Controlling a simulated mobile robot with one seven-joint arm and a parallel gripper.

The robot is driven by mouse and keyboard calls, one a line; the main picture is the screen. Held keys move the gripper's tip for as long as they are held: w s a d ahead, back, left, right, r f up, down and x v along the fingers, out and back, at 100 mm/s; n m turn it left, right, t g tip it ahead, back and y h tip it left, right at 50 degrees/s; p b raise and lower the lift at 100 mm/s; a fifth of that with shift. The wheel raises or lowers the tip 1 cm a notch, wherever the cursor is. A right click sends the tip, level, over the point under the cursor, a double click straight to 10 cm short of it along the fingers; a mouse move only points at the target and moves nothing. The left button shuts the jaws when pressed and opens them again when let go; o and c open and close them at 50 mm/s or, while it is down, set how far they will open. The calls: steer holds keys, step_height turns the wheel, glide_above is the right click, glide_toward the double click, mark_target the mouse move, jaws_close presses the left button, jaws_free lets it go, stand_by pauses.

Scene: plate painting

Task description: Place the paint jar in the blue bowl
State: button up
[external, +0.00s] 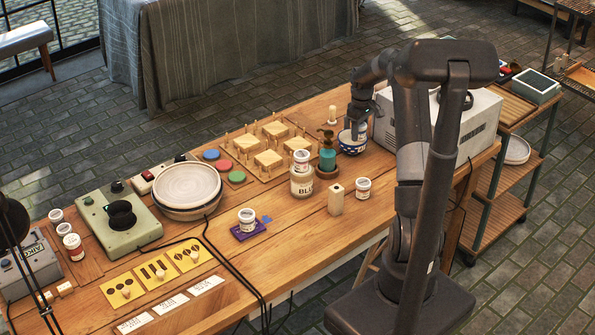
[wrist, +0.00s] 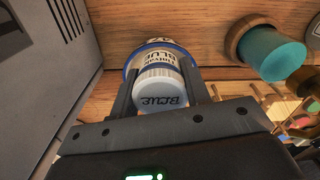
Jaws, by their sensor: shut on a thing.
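A white paint jar (wrist: 160,80) with BLUE on its lid and label sits between the two fingers of my gripper (wrist: 158,70) in the wrist view. My gripper is shut on it. The blue bowl (external: 352,148), dark blue with a pale pattern, stands on the table near the grey box. My gripper (external: 357,132) is directly over the bowl in the external view, with its fingertips at the rim. In the wrist view the bowl's blue rim (wrist: 186,52) shows around the jar's far end. Whether the jar touches the bowl's bottom is hidden.
A grey-white box (external: 465,130) stands close to the right of the bowl. A teal bottle (external: 328,160) on a wooden base and a large jar (external: 302,184) with a smaller one on top stand to its left. A wooden peg rack (external: 268,158) lies farther left.

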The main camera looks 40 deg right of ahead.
steer(key=shift+f, duration=0.4)
steer(key=o, duration=1)
steer(key=shift+o, duration=0.2)
